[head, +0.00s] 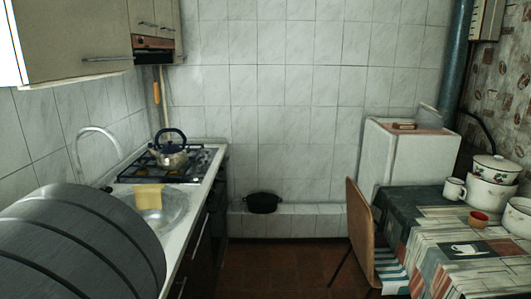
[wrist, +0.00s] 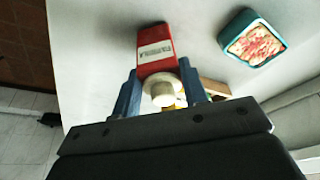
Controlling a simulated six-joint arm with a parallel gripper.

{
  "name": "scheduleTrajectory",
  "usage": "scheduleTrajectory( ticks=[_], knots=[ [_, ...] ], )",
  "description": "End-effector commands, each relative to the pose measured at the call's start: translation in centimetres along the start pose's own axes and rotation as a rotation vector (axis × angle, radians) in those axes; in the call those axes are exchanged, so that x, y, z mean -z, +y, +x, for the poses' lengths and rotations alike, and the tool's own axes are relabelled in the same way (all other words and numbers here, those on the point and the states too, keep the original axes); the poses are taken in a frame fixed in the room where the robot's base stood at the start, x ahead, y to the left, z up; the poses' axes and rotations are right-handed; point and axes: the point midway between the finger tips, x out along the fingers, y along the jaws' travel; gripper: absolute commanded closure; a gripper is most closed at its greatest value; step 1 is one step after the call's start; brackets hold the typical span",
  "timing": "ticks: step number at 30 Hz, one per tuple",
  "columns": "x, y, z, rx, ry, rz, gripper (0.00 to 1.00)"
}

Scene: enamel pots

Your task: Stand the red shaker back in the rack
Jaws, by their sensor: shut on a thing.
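In the wrist view my gripper (wrist: 160,76) has two blue fingers shut on the red shaker (wrist: 156,45). The shaker is a red body with a white label and a pale round cap (wrist: 162,90) facing the camera. It lies between the fingers over a pale surface; whether it touches that surface I cannot tell. A wooden-coloured piece (wrist: 214,88) shows behind the right finger, mostly hidden, with something yellow beside it. I cannot tell whether it is the rack. In the head view neither the shaker, the rack nor my gripper can be made out.
A teal square dish with red-and-pale contents (wrist: 252,38) is right of the shaker on the pale surface. In the head view are a sink with a yellow cloth (head: 149,196), a kettle (head: 170,155) on the hob, a chair (head: 358,225) and a table with enamel pots (head: 492,190).

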Motion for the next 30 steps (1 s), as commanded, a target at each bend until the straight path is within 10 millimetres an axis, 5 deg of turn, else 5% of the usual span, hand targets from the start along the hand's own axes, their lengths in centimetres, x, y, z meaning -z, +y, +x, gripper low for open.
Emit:
scheduleTrajectory(
  ticks=[30],
  knots=[
    [1.3, -0.2, -4.2, 0.002, 0.001, 0.001, 0.81]
  ],
)
